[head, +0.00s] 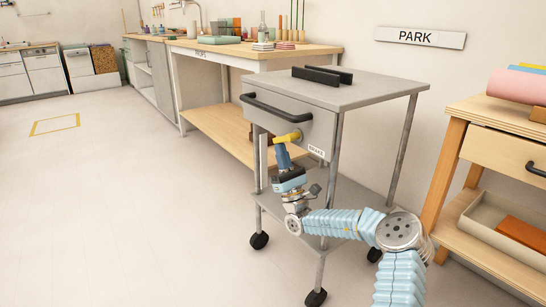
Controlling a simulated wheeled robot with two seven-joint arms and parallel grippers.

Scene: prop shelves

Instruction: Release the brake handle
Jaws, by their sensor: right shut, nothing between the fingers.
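The yellow brake handle (287,137) sits on the side of the grey wheeled cart (375,92), below its black-handled drawer, beside a small white label that seems to read BRAKE (316,152). It points roughly level, toward the left of the picture. My right gripper (281,150) is just below the handle, with its blue fingers pointing up at it. The fingers are shut with nothing between them. Their tips are at or very close to the handle's underside; I cannot tell whether they touch. My left gripper is not in view.
A black rack (322,76) stands on the cart top. A wooden bench (255,50) with props stands behind it, and a wooden shelf unit (484,112) is close on the right. A PARK sign (418,38) hangs on the wall. The floor at left is clear, with a yellow outline (55,124).

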